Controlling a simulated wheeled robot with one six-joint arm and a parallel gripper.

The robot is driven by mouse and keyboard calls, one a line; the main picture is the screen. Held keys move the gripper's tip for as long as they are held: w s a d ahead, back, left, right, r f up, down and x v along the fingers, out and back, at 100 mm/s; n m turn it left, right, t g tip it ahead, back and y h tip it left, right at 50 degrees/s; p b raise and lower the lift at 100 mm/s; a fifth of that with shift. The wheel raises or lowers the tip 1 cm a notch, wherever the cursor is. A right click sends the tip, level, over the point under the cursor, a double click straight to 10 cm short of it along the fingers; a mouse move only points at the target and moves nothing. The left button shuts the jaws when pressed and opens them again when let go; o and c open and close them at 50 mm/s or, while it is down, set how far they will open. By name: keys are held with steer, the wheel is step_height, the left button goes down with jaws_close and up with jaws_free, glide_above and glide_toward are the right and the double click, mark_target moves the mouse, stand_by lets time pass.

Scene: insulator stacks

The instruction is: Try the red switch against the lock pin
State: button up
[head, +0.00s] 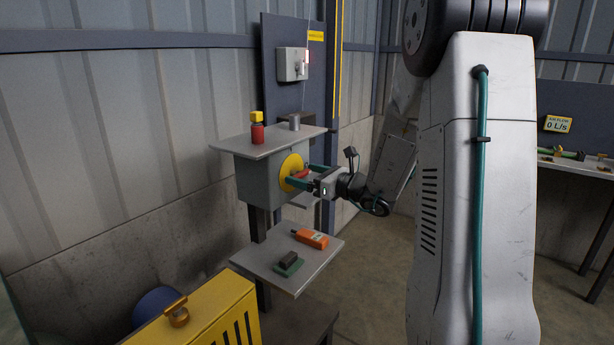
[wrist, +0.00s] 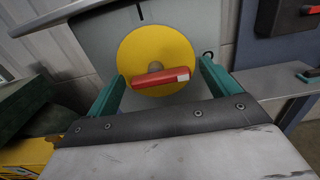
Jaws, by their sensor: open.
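The red switch (wrist: 160,78) is a bar handle on a round yellow plate (wrist: 135,52), on the front of a grey box (head: 258,178). In the wrist view the bar lies nearly level, its right end slightly higher, with a pale patch there. My gripper (head: 301,176) is open, with its teal fingers on either side of the bar's ends. In the wrist view the gripper (wrist: 162,82) shows a gap at each side of the bar. A small dark hook (wrist: 208,54) shows at the plate's right; I cannot tell whether it is the lock pin.
A red bottle with a yellow cap (head: 257,130) and a grey cylinder (head: 294,122) stand on the box's top. A lower shelf (head: 270,262) holds an orange meter (head: 310,238) and a dark block on a green base (head: 289,262). A yellow cabinet (head: 215,310) stands in front.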

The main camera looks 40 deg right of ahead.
steer(key=c, duration=1)
steer(key=shift+n, duration=0.8)
steer(key=o, duration=1)
steer(key=v, duration=0.7)
steer(key=shift+s+d, duration=0.15)
steer(key=shift+s, duration=0.2)
steer(key=shift+r, duration=0.1)
